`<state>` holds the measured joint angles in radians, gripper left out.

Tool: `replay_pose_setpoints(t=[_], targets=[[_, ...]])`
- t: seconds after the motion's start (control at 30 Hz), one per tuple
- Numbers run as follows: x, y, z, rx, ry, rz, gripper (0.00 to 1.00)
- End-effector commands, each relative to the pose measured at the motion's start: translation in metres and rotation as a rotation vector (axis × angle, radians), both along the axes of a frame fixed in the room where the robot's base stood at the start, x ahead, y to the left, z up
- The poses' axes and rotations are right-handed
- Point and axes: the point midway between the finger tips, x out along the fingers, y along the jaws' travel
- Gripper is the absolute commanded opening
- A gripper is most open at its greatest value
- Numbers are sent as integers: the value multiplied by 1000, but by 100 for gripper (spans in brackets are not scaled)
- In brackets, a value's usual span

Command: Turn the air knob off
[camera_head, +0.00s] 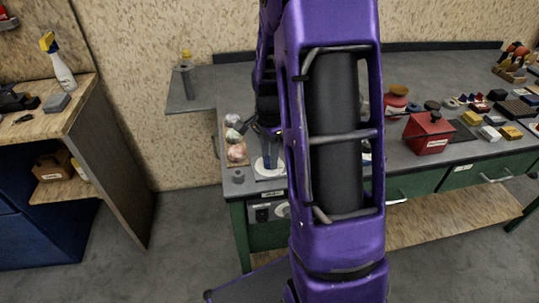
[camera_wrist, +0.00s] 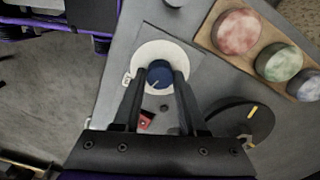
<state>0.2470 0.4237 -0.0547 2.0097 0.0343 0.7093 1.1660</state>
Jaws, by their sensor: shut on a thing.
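The air knob (camera_wrist: 159,74) is a round blue knob with a light pointer line, on a pale round dial plate (camera_wrist: 160,53) seen from above in the wrist view. The pointer line slants toward the lower left of that view. My gripper (camera_wrist: 160,77) has a finger on either side of the knob and is shut on it. In the head view, my gripper (camera_head: 270,162) reaches down over the pale plate at the bench's left end. My purple arm hides much of the bench there, and the knob is too small to make out.
A wooden strip with several coloured round pieces (camera_wrist: 237,32) lies close by. A black disc with a yellow mark (camera_wrist: 240,119) and a small red piece (camera_wrist: 147,119) sit near the fingers. A red box (camera_head: 428,134) stands farther right on the bench.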

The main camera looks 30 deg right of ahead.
Motion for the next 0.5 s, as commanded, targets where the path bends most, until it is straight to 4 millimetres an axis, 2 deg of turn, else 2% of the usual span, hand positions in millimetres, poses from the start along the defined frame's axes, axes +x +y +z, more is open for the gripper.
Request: replay_pose_setpoints(t=[0.5], targets=[[0,0,1,0,-1,486,0]])
